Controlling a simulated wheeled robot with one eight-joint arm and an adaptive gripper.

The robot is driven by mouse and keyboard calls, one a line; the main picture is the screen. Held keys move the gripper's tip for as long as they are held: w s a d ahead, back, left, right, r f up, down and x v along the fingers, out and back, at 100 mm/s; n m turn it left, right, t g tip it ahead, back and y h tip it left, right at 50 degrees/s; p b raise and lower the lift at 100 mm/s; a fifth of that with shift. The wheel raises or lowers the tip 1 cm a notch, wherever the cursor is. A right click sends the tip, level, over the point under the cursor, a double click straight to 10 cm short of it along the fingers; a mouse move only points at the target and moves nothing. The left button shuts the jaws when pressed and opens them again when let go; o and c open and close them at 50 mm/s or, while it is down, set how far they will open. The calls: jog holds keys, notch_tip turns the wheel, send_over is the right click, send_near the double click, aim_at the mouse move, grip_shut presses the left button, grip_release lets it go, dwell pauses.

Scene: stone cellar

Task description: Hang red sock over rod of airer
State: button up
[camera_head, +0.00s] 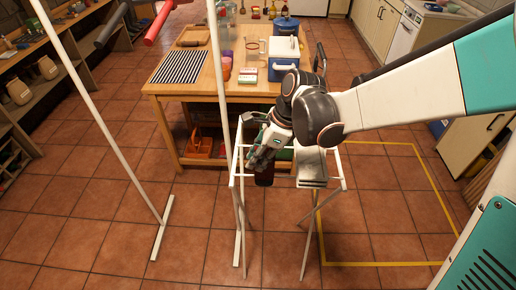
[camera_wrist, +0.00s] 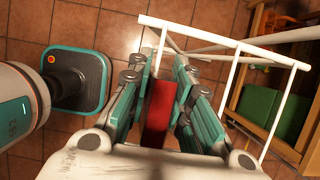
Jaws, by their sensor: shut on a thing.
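My gripper (camera_head: 262,160) points down at the left end of the white airer (camera_head: 241,178). It is shut on the red sock (camera_wrist: 159,112), which shows between the finger pads in the wrist view. In the head view the sock's lower part (camera_head: 264,180) looks dark and hangs below the fingers. The airer's white rods (camera_wrist: 236,58) run just beyond the fingers in the wrist view. I cannot tell whether the sock touches a rod. A pale grey cloth (camera_head: 312,166) hangs on the airer's right part. My arm hides some of the airer's top.
A wooden table (camera_head: 190,95) with a striped cloth, a blue box (camera_head: 283,68) and jars stands behind the airer. A tall white frame (camera_head: 90,95) stands at the left. Yellow tape (camera_head: 385,264) marks floor at the right. The tiled floor in front is clear.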

aim_at(258, 181)
jog(key=shift+f+b, duration=4.25)
jog(key=shift+f, duration=1.35)
jog(key=o, duration=1)
jog(key=shift+d+r, duration=0.1)
jog(key=shift+r, duration=0.05)
jog(key=v, duration=1.1)
jog(key=shift+s+r, duration=0.1)
jog(key=shift+r, duration=0.3)
jog(key=shift+d, duration=0.1)
